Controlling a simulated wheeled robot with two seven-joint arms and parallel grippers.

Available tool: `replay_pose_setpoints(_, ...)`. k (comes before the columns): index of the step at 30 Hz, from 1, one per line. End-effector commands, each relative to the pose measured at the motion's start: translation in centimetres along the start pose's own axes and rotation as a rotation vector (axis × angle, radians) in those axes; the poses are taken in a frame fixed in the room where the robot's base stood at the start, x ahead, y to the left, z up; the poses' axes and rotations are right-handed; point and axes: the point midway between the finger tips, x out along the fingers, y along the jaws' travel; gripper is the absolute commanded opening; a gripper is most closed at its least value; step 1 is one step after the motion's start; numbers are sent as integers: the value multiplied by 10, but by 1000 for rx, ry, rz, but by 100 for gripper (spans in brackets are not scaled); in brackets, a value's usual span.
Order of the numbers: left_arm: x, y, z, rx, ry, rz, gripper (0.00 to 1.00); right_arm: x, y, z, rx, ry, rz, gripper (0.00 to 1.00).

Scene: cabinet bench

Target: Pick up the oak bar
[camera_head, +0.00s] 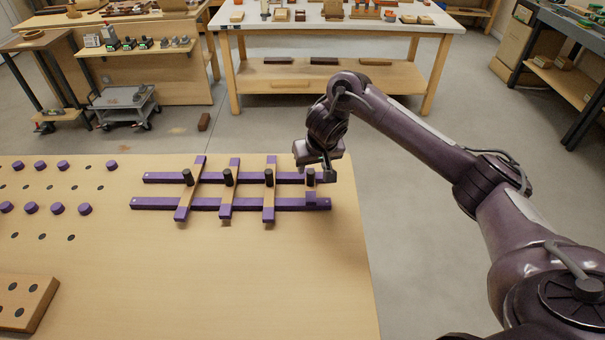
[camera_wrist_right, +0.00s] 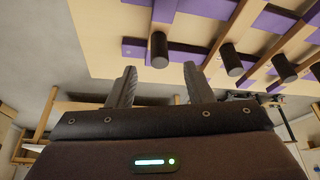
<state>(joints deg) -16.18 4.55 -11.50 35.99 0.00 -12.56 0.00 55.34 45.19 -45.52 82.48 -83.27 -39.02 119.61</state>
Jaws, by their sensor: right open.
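Three oak-coloured crossbars with purple ends (camera_head: 232,190) lie side by side across two long purple rails (camera_head: 160,204) on the bench. Each has a black peg (camera_head: 228,177) near its far part. I cannot tell which bar is the task's oak bar. A further black peg (camera_head: 310,177) stands at the rails' right end, with a purple block on the near rail. My right gripper (camera_head: 322,168) is just above and beside that peg. In the wrist view the right gripper (camera_wrist_right: 160,82) is open and empty, and a black peg (camera_wrist_right: 158,50) shows beyond its fingertips. My left gripper is not in view.
The bench top (camera_head: 250,275) is clear in front of the rails. Purple round pegs (camera_head: 62,166) and holes fill its left side, with a holed wooden block (camera_head: 25,303) at the near left. Its right edge is close to the gripper. Other tables stand beyond the floor.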

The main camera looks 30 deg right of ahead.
Motion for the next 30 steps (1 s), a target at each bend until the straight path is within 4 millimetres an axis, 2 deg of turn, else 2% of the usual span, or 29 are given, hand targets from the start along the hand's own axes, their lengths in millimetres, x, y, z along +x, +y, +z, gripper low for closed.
replay_pose_setpoints(5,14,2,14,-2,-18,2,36,23,-1,2,2,-2,1,47)
replay_pose_setpoints(9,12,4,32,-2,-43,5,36,37,0,0,2,-3,3,47)
replay_pose_setpoints(12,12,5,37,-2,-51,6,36,53,-1,-1,2,-3,3,47)
replay_pose_setpoints(18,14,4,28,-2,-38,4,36,73,-1,-2,2,-1,1,47)
replay_pose_setpoints(25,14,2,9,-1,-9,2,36,74,-1,-2,0,0,1,47)
replay_pose_setpoints(30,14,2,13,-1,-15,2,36,74,-1,-2,0,0,1,24)
